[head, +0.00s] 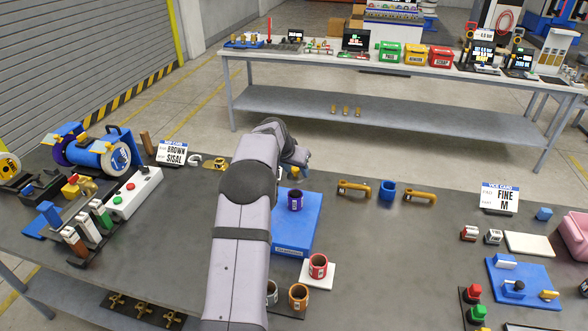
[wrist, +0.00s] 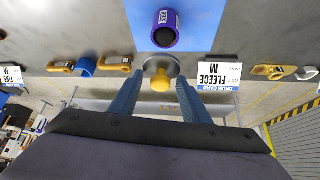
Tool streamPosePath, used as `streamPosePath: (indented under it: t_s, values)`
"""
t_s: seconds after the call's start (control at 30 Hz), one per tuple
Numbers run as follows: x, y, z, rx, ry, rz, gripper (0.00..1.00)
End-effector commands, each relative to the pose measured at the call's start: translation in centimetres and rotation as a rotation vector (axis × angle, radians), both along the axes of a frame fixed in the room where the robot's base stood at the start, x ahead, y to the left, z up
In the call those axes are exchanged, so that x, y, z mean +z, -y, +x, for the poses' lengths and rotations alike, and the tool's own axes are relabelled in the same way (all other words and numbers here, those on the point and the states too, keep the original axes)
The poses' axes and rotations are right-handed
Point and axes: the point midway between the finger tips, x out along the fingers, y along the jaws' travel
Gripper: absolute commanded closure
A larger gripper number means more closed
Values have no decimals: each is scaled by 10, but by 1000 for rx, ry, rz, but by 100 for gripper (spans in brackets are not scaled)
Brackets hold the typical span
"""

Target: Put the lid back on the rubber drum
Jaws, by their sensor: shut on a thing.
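My gripper (wrist: 160,84) is shut on the yellow knob (wrist: 160,82) of a round grey lid (wrist: 151,64). The knob also shows in the head view (head: 296,171), beside the end of my arm. The lid is held apart from the purple drum (wrist: 164,36), at the edge of the blue board (wrist: 206,38). The purple drum stands upright with a dark open top and a white label; the head view shows it too (head: 295,202). A red drum (head: 318,267), an orange-brown drum (head: 298,297) and a partly hidden grey drum (head: 271,292) stand nearer. Their labels are too small to read.
A FLEECE card (wrist: 217,73) stands close to the right finger in the wrist view. A FINE M card (head: 499,197) is farther right.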

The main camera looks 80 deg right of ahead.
Motion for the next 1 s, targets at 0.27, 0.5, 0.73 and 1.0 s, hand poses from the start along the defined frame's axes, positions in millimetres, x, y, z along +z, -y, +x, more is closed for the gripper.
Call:
streamPosePath:
  t_s: [0.27,0.5,0.73,1.0]
  values:
    - [-19,0,0,1,0,1,79]
    - [-39,0,1,1,0,0,79]
    - [-55,0,0,1,0,0,79]
    - [-60,0,0,1,-1,0,79]
